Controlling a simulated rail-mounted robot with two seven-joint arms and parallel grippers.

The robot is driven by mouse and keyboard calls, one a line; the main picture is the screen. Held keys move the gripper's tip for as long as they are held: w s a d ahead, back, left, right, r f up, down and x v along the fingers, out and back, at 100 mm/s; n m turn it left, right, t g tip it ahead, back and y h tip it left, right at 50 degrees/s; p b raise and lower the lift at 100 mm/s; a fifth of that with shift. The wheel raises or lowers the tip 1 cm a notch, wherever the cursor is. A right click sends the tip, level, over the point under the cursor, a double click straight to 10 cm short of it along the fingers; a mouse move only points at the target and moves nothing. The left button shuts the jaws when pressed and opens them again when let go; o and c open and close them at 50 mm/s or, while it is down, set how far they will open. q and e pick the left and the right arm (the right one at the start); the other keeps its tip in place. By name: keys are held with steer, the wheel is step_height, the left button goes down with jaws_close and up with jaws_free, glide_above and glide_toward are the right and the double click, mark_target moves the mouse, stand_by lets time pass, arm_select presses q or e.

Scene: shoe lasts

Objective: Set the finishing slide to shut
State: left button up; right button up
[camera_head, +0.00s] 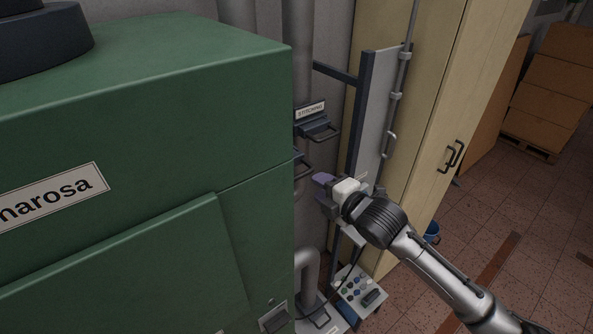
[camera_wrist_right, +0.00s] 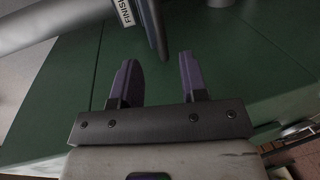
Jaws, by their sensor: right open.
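A white label reading "FINISH…" (camera_wrist_right: 124,12), cut off by the picture's edge, shows at the top of the right wrist view. Beside it is a dark slide plate or handle (camera_wrist_right: 152,28). How far the slide is pushed in cannot be told. My right gripper (camera_wrist_right: 158,72) is open and empty, its purple fingers apart just below the dark piece. In the head view the right gripper (camera_head: 323,181) is near a lower dark slide (camera_head: 302,164), mostly hidden behind the green machine. The labelled stitching slide (camera_head: 311,118), with a handle, sits above. My left gripper is out of view.
The large green machine (camera_head: 150,120) fills the left of the head view. Grey ducts (camera_head: 334,60) rise behind the slides. A tall cream cabinet (camera_head: 440,110) stands right of my gripper. A small control panel (camera_head: 361,288) is below. Tiled floor lies open at right.

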mark_target(303, 176)
steer(key=p+x, duration=0.2)
steer(key=x, duration=0.6)
steer(key=shift+w+a, duration=0.25)
steer(key=shift+w, duration=0.1)
steer(key=shift+w+a+f, duration=0.15)
steer(key=shift+w+a, duration=0.2)
steer(key=shift+w, duration=0.15)
steer(key=shift+c, duration=0.3)
steer(key=c, duration=0.6)
jaws_close()
